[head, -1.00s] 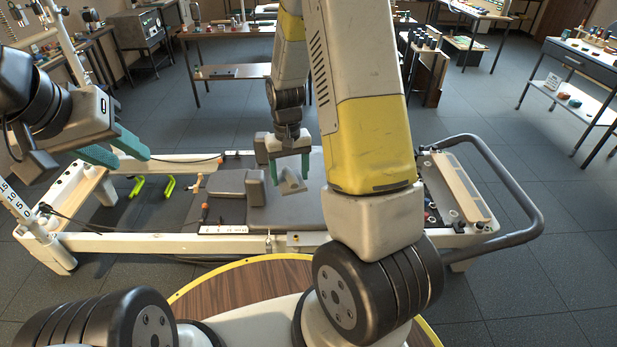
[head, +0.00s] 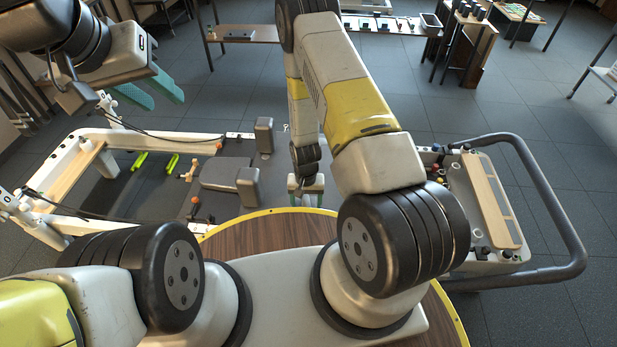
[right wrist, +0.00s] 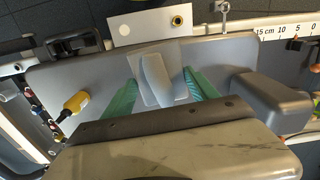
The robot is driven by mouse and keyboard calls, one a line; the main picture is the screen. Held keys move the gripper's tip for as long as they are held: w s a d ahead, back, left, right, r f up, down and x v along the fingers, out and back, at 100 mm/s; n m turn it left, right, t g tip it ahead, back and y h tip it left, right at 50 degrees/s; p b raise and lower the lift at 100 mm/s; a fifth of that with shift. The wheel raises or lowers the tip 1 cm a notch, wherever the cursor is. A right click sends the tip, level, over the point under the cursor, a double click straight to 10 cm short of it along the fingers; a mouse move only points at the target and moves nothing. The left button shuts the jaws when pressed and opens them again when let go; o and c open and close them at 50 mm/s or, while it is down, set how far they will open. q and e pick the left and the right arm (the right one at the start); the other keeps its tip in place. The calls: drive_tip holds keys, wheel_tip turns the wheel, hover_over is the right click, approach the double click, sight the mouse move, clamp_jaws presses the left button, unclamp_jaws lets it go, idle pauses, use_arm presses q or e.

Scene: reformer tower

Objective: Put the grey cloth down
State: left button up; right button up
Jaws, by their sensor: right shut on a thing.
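The grey cloth (right wrist: 153,78) is pinched into a ridge between the teal fingers of my right gripper (right wrist: 160,92) in the right wrist view. Its lower part spreads over the grey padded carriage (right wrist: 100,75); I cannot tell whether it touches the pad. In the head view my right gripper (head: 306,186) is small, just beyond the round wooden top, with a little of the cloth (head: 306,200) below it. My left gripper (head: 150,92) is raised at the upper left, its teal fingers apart and empty.
My right arm hides part of the reformer. Open floor lies behind it.

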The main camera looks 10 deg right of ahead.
drive_tip(key=s+f+m, duration=0.1)
drive_tip(key=s+f, duration=0.4)
drive_tip(key=f, duration=0.4)
drive_tip(key=w+d, duration=0.1)
drive_tip(key=w, duration=0.3)
drive_tip(key=w+d+f, duration=0.1)
drive_tip(key=w+d, duration=0.1)
drive_tip(key=w, duration=0.3)
drive_tip(key=w+d, duration=0.2)
drive_tip(key=w, duration=0.2)
drive_tip(key=shift+w+f, duration=0.25)
drive_tip(key=shift+w, duration=0.1)
drive_tip(key=shift+w+d+f, duration=0.1)
drive_tip(key=shift+w+f, duration=0.1)
drive_tip(key=shift+f, duration=1.55)
drive_tip(key=shift+f, duration=0.15)
drive_tip(key=o, duration=1.3)
